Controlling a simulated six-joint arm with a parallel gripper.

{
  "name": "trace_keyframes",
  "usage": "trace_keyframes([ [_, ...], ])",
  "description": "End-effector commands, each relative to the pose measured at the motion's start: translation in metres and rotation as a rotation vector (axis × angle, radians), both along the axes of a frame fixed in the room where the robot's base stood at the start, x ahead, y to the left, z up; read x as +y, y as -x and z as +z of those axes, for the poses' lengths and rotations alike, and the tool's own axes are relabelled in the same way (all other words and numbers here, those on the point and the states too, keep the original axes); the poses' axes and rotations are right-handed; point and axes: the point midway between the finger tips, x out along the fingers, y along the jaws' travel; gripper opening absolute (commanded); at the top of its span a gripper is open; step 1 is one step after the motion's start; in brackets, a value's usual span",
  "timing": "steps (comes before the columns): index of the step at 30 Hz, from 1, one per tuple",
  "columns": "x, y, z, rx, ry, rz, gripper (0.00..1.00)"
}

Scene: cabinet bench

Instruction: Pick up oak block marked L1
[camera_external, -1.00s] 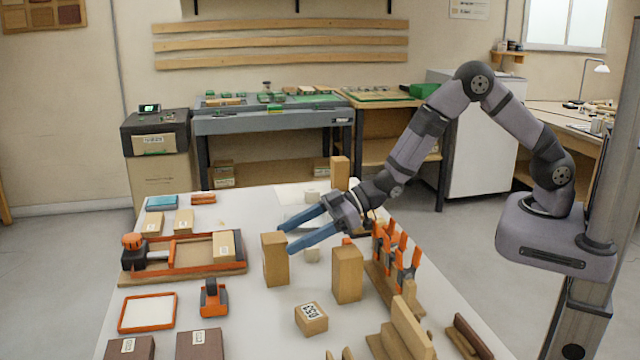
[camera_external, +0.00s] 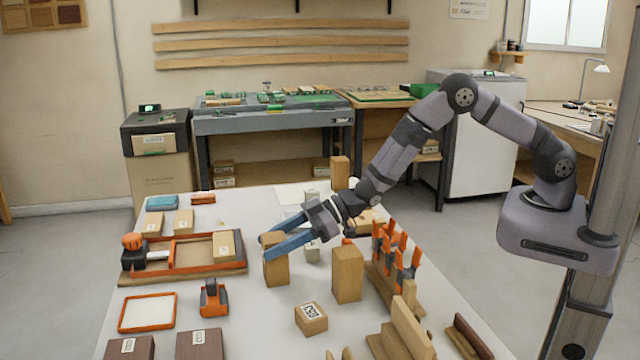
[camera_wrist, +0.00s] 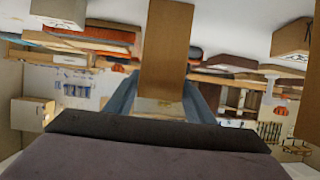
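A tall oak block (camera_external: 276,272) stands upright on the white table. My gripper (camera_external: 264,246) is at its upper part with one blue finger on each side. The fingers look spread about the block, with no clear grip on it. In the wrist view the block (camera_wrist: 167,50) rises between the two fingers (camera_wrist: 160,92). No L1 mark is readable on this block. A short oak block (camera_external: 311,319) with a black and white label lies nearer the front; its label is not clearly legible.
Another tall oak block (camera_external: 347,274) stands close to the right. Orange clamps (camera_external: 396,255) on a wooden base stand further right. An orange-edged wooden tray (camera_external: 190,273) lies left, with an orange tool (camera_external: 214,298) in front of it. Dark labelled blocks (camera_external: 200,344) lie at the front.

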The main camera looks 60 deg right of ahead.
Motion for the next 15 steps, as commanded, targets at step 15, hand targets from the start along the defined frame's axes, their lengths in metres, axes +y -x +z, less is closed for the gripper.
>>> trace_keyframes([
  [15, 0.0003, -0.0007, 0.0070, -0.004, -0.002, 0.001, 0.13],
])
